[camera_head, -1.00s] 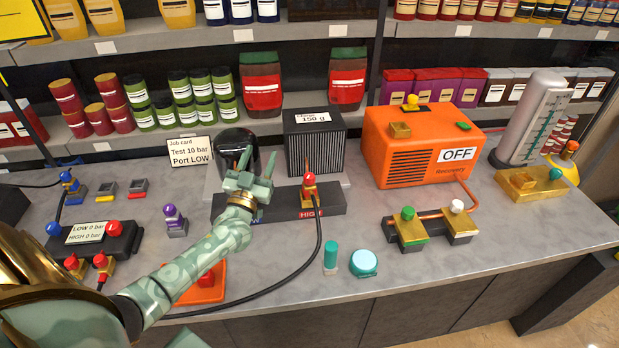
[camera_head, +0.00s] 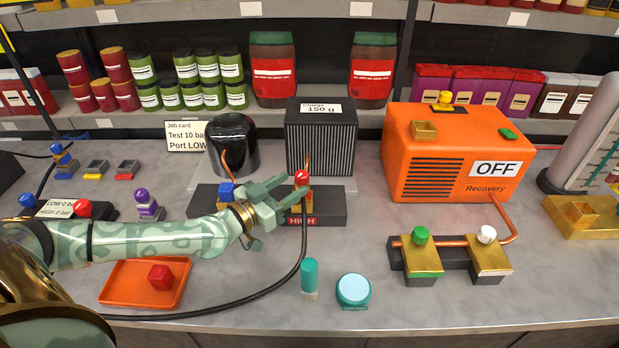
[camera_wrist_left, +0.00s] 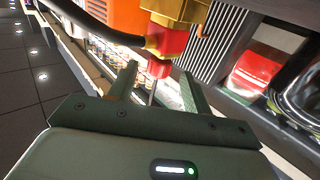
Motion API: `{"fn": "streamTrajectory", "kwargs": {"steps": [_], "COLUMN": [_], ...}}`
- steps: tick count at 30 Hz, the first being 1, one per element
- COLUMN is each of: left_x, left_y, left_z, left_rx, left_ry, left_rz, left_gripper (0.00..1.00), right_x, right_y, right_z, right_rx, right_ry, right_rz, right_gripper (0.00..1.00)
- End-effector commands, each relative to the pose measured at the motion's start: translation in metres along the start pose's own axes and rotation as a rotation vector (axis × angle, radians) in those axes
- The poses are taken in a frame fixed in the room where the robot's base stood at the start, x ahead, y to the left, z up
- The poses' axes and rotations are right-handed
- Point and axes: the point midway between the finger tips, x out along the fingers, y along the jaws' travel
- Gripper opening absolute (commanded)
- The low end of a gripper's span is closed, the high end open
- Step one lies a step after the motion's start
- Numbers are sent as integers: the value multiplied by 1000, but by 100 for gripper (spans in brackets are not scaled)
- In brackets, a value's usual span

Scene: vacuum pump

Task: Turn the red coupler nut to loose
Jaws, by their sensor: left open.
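The red coupler nut (camera_head: 302,177) stands on top of the brass fitting at the HIGH end of the dark manifold block (camera_head: 335,207). A black hose runs from this fitting down and to the left. My left gripper (camera_head: 290,187) is open and empty, with its fingertips at the fitting, close beside the red nut. In the left wrist view, a red part (camera_wrist_left: 172,43) and brass show just beyond my open fingers (camera_wrist_left: 157,80); I cannot tell whether they touch it. My right gripper is not in view.
A blue nut (camera_head: 226,191) sits left of my gripper. An orange tray (camera_head: 120,290) with a red cap is at the front left. The orange recovery unit (camera_head: 395,165) is to the right.

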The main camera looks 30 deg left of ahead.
Motion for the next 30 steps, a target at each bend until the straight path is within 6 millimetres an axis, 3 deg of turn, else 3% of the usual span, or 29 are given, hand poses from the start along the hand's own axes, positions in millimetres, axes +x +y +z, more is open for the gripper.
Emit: {"fn": "streamTrajectory", "kwargs": {"steps": [3, 9, 21, 26, 30], "left_x": [28, 57, 66, 66, 66], "left_y": [0, 0, 0, 0, 0], "left_z": [1, 0, -1, 0, -1], "left_rx": [-1, 0, 2, 1, 1], "left_ry": [4, 2, 0, 0, 0], "left_rz": [-1, -1, 0, 0, -1], "left_gripper": [49, 49, 49, 5, 4], "right_x": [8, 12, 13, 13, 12], "right_y": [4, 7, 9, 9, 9], "right_z": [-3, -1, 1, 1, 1], "right_rx": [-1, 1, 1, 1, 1], "right_ry": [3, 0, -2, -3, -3], "right_rz": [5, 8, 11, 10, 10], "right_gripper": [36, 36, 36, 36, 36]}}
